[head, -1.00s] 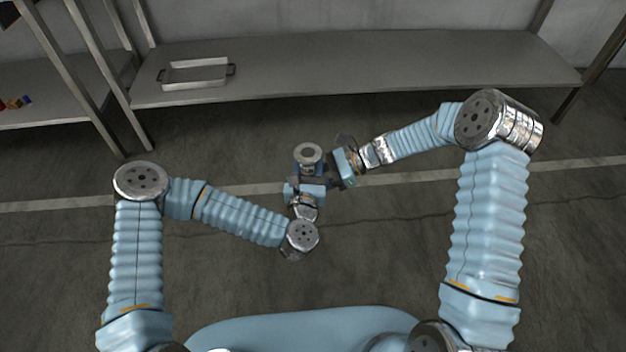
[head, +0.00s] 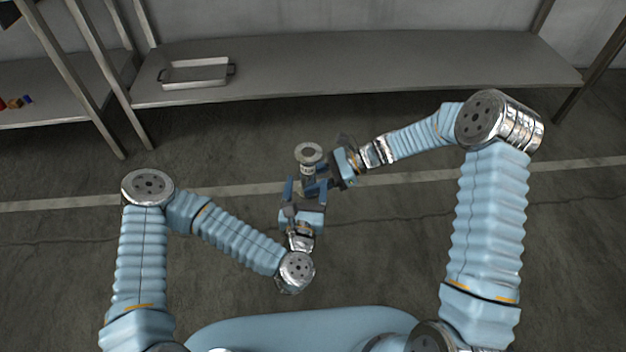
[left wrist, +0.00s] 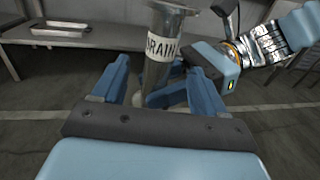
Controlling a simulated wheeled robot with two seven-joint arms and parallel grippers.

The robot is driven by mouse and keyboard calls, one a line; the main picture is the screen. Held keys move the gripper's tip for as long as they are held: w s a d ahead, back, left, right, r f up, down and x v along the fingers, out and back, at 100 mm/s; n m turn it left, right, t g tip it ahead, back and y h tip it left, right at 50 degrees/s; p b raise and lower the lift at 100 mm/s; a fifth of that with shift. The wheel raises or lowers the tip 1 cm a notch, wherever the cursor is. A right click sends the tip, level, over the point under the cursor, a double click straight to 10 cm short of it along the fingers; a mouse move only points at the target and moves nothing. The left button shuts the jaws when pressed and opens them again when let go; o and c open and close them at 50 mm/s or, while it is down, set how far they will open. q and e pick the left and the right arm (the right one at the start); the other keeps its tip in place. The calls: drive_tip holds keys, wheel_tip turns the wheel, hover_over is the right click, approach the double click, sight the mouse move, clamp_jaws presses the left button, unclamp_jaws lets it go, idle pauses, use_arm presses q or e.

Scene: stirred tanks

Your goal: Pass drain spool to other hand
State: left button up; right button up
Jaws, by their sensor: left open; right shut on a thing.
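The drain spool (head: 309,155) is a grey metal piece with a round flanged top, held up in the air in front of me. In the left wrist view it (left wrist: 160,45) carries a white label reading "DRAIN" and leans slightly. My right gripper (head: 322,182) comes from the right and is shut on the spool. My left gripper (head: 305,189) is open, its fingers pointing toward the spool from the near side. In the left wrist view the spool's lower part shows beyond and between the left fingers (left wrist: 155,85); whether they touch it I cannot tell.
A long grey shelf (head: 400,65) runs along the back wall, with a metal tray (head: 196,84) with handles at its left. Small coloured items (head: 16,103) lie on another shelf at far left. The floor between is clear.

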use_arm(q)
drive_tip(key=shift+s+f, duration=0.1)
drive_tip(key=shift+s, duration=0.2)
drive_tip(key=s+a+f+m+g+h, duration=0.15)
drive_tip(key=f+m+g, duration=0.25)
drive_tip(key=f+m, duration=0.45)
drive_tip(key=s+f+m+g+h, duration=0.1)
drive_tip(key=s+f+m+g, duration=0.4)
drive_tip(key=m, duration=0.6)
drive_tip(key=s+a+f+m+g+y, duration=0.1)
drive_tip(key=s+a+f+m+g, duration=0.6)
drive_tip(key=a+m, duration=0.5)
drive_tip(key=shift+s+a+f+m+g+y, duration=0.2)
drive_tip(key=shift+s+m+g+y, duration=0.15)
drive_tip(key=shift+s+g, duration=0.25)
drive_tip(key=shift+s+d, duration=0.1)
